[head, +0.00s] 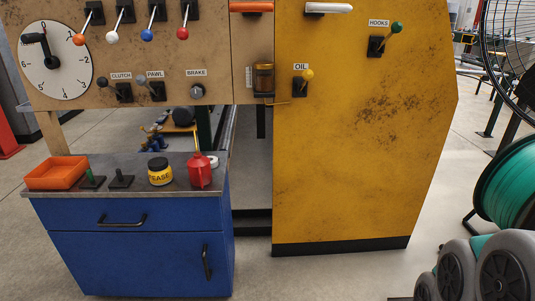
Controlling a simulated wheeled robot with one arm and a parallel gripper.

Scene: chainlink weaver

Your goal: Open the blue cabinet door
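The blue cabinet (228,225) stands at the lower left in the head view, under a grey worktop. Its lower front is a blue door (130,265) that sits flush and looks shut. A black upright bar handle (207,262) is near the door's right edge. Above the door is a shut blue drawer (75,216) with a black horizontal handle (122,220). My gripper is not in view.
On the worktop (130,186) are an orange tray (56,172), a yellow jar (160,172) and a red container (199,171). A yellow machine panel (345,170) stands to the right. A green spool (508,185) is at the far right. Floor (310,275) before the yellow panel is clear.

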